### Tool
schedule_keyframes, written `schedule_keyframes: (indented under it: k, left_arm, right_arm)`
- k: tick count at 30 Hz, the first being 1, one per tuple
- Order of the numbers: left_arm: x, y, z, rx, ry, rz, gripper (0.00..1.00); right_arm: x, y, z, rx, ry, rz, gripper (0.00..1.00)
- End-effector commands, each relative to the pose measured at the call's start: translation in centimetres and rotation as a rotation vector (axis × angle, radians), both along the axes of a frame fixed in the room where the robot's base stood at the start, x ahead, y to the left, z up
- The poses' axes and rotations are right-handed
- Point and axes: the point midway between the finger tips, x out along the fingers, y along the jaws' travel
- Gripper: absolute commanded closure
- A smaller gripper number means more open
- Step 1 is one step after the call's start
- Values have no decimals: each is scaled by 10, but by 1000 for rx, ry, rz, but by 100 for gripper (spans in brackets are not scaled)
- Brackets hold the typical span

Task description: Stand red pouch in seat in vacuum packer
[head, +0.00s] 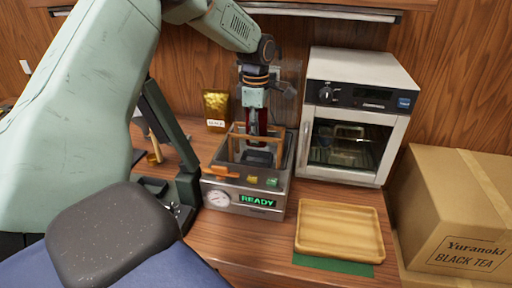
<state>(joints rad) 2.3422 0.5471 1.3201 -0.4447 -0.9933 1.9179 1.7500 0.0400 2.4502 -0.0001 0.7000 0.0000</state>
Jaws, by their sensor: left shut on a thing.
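The vacuum packer (232,197) stands on the bench near the middle, with a gauge, buttons and a green READY display on its front. A wooden frame (235,146) rises from its top, around the seat area. My left gripper (255,108) points down over the packer and is shut on the red pouch (263,123). The pouch hangs upright, a dark red strip inside the wooden frame. The gripper covers much of it, and I cannot tell whether its bottom touches the seat. My right gripper is not in view.
A gold pouch (216,108) stands behind the packer at the left. A white oven (356,67) stands right of it. A wooden tray (340,229) lies on a green mat (333,264) in front. A cardboard box (462,208) fills the right side. A dark green stand (170,125) is left of the packer.

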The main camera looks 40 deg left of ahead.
Motion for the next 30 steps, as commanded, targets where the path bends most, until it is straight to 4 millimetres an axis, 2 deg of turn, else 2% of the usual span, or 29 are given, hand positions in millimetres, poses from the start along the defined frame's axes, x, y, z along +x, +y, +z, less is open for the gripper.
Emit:
schedule_keyframes:
  k: [3, 8, 15, 28, 29, 30]
  left_arm:
    - [1, 1, -14, 0, 1, -1, 96]
    - [2, 1, -23, 0, -1, -1, 96]
    - [2, 2, -54, 0, 1, 1, 96]
    - [2, 1, -60, 0, -1, 0, 96]
    - [2, 2, -59, 0, -1, 0, 72]
    - [2, 1, -59, 0, -1, 0, 68]
  right_arm:
    - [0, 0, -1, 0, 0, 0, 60]
    - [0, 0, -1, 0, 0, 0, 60]
    - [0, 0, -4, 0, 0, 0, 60]
    - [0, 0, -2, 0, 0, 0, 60]
    - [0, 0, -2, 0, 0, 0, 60]
    - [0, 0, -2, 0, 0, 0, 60]
